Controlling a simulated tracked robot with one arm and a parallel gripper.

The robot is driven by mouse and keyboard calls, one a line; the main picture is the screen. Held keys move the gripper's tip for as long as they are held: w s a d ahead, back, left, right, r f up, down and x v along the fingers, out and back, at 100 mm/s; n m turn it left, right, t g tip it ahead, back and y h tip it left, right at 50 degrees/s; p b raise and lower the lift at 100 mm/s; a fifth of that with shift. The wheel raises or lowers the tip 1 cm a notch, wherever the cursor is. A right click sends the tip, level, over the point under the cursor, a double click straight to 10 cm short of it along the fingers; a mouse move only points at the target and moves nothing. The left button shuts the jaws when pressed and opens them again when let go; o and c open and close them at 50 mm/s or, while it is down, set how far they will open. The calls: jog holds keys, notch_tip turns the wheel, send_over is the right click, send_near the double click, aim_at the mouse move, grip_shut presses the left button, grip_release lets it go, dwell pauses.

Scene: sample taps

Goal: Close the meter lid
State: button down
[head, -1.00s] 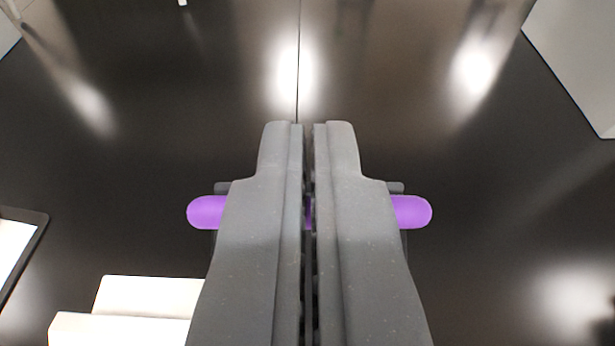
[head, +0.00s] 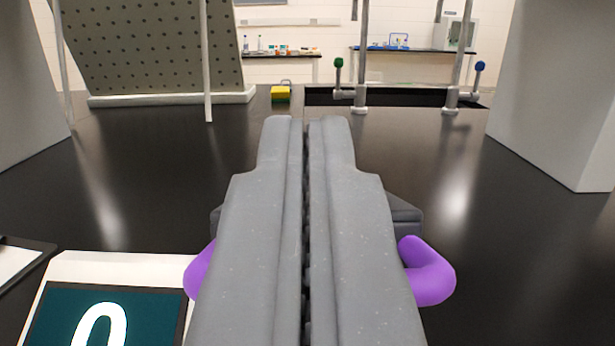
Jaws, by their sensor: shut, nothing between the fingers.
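My gripper (head: 307,122) is shut and empty in the middle of the head view, its fingers pointing forward over the black bench. A purple part like a handle or bar shows on both sides of the fingers, with its right end (head: 428,272) curved. A dark grey block or edge (head: 406,214) shows just above it. The fingers hide the middle of both, and I cannot tell whether they touch. The white meter (head: 130,266) is at the lower left, with a teal screen (head: 60,308) reading 0. The lid's angle cannot be made out.
The black bench (head: 150,180) is clear ahead. Grey blocks stand at the left (head: 25,80) and right (head: 555,90). A clipboard (head: 20,258) lies far left.

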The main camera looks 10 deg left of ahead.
jog(key=shift+s+f, duration=0.2)
jog(key=shift+s, duration=0.05)
jog(key=shift+s+d, duration=0.15)
jog(key=shift+s, duration=0.05)
dwell(0.4)
jog(key=b+v, duration=1.3)
jog(key=shift+s+f, duration=0.15)
jog(key=shift+s, duration=0.1)
dwell(0.5)
